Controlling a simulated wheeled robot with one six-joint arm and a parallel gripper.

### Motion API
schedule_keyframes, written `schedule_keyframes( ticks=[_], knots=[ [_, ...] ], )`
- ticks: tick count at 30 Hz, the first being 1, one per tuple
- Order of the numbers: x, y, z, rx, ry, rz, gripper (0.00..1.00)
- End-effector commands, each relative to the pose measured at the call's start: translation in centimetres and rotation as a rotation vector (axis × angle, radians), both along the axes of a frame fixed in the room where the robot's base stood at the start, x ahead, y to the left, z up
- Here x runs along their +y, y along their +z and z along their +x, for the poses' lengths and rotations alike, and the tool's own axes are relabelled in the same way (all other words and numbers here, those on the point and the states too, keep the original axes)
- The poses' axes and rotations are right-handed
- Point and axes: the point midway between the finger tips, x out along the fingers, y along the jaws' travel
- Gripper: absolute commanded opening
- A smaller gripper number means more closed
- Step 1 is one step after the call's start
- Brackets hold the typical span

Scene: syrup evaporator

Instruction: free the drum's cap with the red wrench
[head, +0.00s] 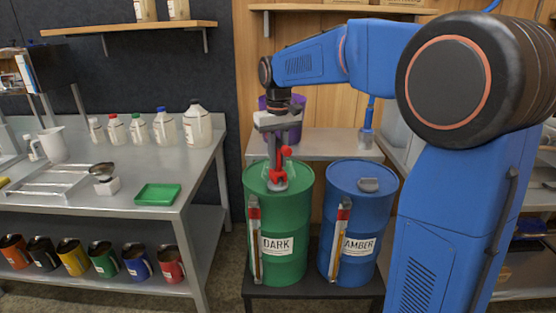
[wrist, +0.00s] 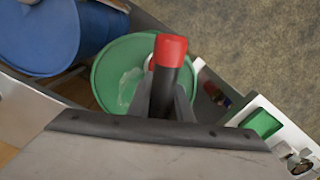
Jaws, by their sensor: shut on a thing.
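The green drum (head: 288,215), labelled DARK, stands upright on a low dark stand. My gripper (head: 277,152) is above its lid, pointing down and shut on the red wrench (head: 278,175). The wrench's lower end is at the drum's grey cap (head: 277,186); whether it grips the cap or only rests on it, I cannot tell. In the wrist view, the wrench's red end and dark shaft (wrist: 170,50) stick up between the fingers of my gripper (wrist: 164,95), over the green lid (wrist: 112,80). The cap is hidden there.
A blue drum (head: 350,225), labelled AMBER, stands close on the right with its own grey cap (head: 369,184). A metal bench (head: 150,205) with jugs and a green tray (head: 158,194) is at left. A purple container (head: 292,130) stands behind the green drum.

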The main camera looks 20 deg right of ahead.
Motion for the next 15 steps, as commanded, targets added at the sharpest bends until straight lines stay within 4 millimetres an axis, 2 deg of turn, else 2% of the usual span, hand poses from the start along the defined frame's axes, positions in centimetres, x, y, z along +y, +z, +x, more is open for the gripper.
schedule_keyframes(
  ticks=[15],
  knots=[
    [0.0, 2.6, 0.0, -0.001, -0.002, 0.0, 0.0]
  ],
)
